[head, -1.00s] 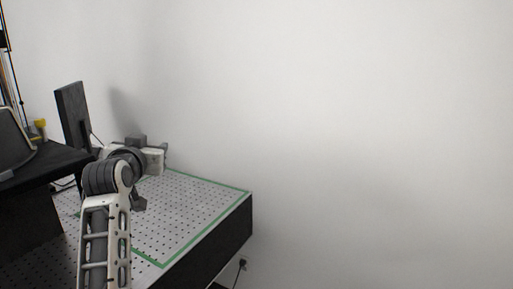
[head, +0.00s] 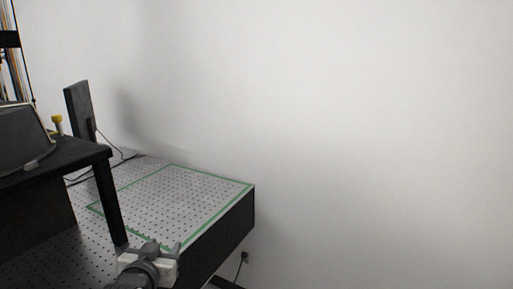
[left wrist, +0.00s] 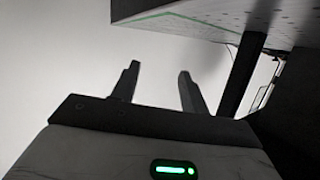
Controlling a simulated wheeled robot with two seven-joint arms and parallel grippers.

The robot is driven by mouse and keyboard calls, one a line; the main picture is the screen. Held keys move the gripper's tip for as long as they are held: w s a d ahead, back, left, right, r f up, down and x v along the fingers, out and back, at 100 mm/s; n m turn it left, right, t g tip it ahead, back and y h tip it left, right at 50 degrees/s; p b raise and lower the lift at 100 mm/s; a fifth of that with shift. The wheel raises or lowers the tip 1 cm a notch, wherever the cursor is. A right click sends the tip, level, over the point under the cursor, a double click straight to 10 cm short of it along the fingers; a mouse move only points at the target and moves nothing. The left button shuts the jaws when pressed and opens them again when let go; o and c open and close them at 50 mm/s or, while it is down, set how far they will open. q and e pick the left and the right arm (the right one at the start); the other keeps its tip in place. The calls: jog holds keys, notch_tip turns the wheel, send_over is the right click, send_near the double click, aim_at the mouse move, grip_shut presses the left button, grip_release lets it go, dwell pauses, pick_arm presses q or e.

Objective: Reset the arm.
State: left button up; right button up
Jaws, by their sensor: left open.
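My left gripper (head: 166,246) is at the bottom of the head view, at the near edge of the perforated table (head: 190,200). In the left wrist view its two dark fingers (left wrist: 158,86) stand apart with nothing between them. The table's edge and top show above and to the right of the fingers there, apart from them. My right gripper is in neither view.
A green outline (head: 215,178) marks an empty area on the table. A black raised shelf (head: 60,155) with a leg (head: 108,200) stands at the left. A dark upright panel (head: 78,110) stands behind it. A bare wall (head: 380,120) fills the right.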

pick_arm(q)
jog(key=s+d+f+g+h, duration=0.1)
jog(key=s+d+f+g, duration=0.1)
jog(key=s+f, duration=0.8)
jog(key=s+d+f+m+g+h, duration=0.1)
jog(key=s+d+f+g, duration=0.2)
jog(key=s+f, duration=0.8)
jog(key=s, duration=0.7)
jog(key=shift+d+f+h, duration=0.25)
jog(key=shift+d+h, duration=0.05)
jog(key=shift+d, duration=0.05)
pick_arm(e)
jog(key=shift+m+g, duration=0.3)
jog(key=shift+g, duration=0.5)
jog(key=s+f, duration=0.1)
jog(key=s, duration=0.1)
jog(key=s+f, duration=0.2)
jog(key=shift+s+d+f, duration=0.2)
